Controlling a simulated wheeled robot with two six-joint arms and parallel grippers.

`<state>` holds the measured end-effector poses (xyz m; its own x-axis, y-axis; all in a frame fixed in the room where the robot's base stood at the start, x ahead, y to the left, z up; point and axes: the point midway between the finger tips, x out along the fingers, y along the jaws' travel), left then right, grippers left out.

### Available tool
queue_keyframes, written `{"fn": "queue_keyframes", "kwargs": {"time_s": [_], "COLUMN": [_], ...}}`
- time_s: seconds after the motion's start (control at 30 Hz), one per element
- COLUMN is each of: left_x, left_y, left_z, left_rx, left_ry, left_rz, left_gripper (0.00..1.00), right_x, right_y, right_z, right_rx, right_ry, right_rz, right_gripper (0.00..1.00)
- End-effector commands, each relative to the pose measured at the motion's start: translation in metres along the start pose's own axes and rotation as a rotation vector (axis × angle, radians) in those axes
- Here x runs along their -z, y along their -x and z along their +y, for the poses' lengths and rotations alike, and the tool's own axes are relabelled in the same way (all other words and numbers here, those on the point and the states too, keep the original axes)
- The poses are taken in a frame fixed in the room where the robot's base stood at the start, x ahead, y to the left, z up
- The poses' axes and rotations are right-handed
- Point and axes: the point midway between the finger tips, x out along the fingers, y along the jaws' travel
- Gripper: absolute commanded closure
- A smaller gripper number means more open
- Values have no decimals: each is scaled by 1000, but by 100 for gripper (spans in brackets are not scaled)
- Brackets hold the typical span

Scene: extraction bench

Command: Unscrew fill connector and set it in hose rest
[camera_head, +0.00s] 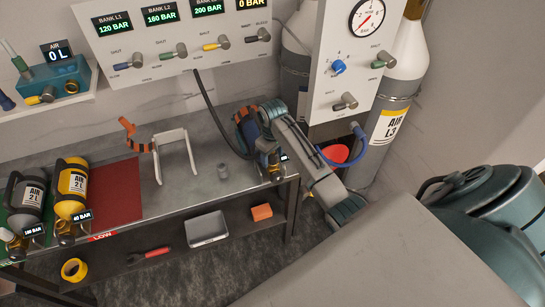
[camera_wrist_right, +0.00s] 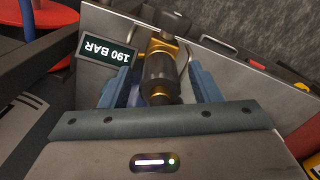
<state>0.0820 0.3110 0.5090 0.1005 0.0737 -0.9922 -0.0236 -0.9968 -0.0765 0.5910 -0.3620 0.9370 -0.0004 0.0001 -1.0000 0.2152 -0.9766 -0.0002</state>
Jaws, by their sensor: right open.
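The fill connector (camera_wrist_right: 159,75), a dark cylinder with brass parts, lies between the open jaws of my right gripper (camera_wrist_right: 160,90) in the wrist view. I cannot tell whether the jaws touch it. In the head view my right gripper (camera_head: 270,160) is at the bench's right end, over a blue cylinder, and partly hides the connection. A black hose (camera_head: 208,105) runs down to there from the panel. A pale U-shaped stand (camera_head: 174,139), perhaps the hose rest, stands empty on the bench left of the gripper. My left gripper is not in view.
A valve panel (camera_head: 180,58) hangs above. A small display (camera_wrist_right: 107,51) reads 190 BAR.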

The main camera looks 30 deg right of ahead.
Motion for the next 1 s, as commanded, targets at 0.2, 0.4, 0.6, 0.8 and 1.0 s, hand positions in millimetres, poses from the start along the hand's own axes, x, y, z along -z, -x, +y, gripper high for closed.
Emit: {"fn": "queue_keyframes", "kwargs": {"time_s": [0.2, 0.4, 0.6, 0.8, 1.0], "left_x": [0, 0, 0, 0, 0], "left_y": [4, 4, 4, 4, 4], "left_z": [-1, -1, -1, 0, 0], "left_rx": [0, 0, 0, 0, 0], "left_ry": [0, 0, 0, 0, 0], "left_rz": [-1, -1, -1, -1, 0], "left_gripper": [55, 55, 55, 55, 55], "right_x": [0, 0, 0, 0, 0], "right_y": [1, 1, 1, 1, 1], "right_z": [0, 0, 0, 0, 0], "right_rx": [0, 0, 0, 0, 0], "right_ry": [-289, -560, -834, -1097, -1229], "right_rz": [1, 0, 0, 0, 0], "right_gripper": [44, 44, 44, 44, 44]}}
